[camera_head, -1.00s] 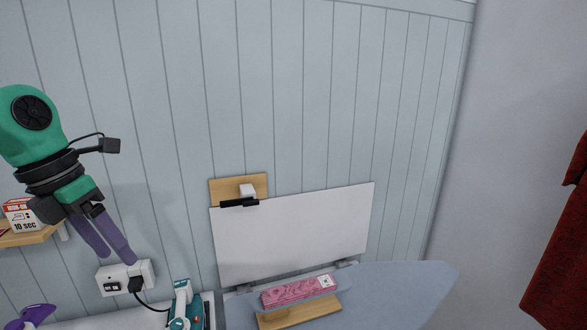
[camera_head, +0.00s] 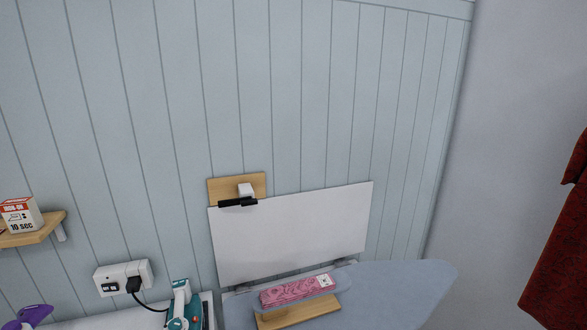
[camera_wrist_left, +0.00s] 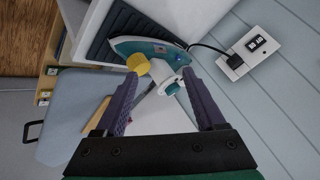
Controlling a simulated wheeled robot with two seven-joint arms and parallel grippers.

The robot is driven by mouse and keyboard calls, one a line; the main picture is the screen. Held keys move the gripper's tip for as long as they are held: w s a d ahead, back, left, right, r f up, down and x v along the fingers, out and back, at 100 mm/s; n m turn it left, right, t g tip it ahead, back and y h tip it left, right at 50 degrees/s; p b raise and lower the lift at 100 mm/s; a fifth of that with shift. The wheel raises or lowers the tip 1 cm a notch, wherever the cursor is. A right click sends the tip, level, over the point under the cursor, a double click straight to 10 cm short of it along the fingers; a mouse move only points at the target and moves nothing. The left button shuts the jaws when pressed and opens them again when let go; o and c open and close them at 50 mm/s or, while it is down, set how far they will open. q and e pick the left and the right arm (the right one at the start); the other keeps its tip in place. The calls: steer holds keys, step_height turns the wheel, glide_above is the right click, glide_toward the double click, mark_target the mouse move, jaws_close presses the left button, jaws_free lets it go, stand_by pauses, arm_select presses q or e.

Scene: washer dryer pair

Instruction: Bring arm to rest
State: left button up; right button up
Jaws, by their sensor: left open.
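My left gripper (camera_wrist_left: 160,108) shows in the left wrist view with its two purple fingers spread apart and nothing between them. It is open. Beyond its fingertips a teal and white iron (camera_wrist_left: 150,50) with a yellow cap rests on a dark ribbed pad (camera_wrist_left: 95,35). My left arm is out of the head view. The iron also shows at the bottom of the head view (camera_head: 181,310). My right gripper is in neither view.
A wall socket (camera_head: 123,278) has a black plug in it. A wooden shelf (camera_head: 40,234) holds a small box (camera_head: 20,214). An ironing board (camera_head: 400,290) stands below a white panel (camera_head: 290,235). A red cloth (camera_head: 560,250) hangs at the right. The upper wall area is clear.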

arm_select(q)
steer(key=s+d+f+n+g+h+b, duration=0.1)
steer(key=s+d+f+n+g+h, duration=0.3)
steer(key=s+d+f, duration=0.55)
steer(key=s+a+f+g+y+b, duration=0.2)
steer(key=f+b, duration=0.9)
steer(key=f, duration=1.9)
steer(key=s+a+f+g+b, duration=0.1)
steer(key=s+f+b, duration=0.4)
steer(key=s+f, duration=0.4)
steer(key=s+a+f+m+b, duration=0.1)
steer(key=s+a+f+b, duration=0.1)
steer(key=s+f+b, duration=0.3)
steer(key=s+f, duration=0.4)
steer(key=f, duration=0.7)
steer(key=shift+s+g, duration=0.15)
steer(key=shift+g, duration=0.25)
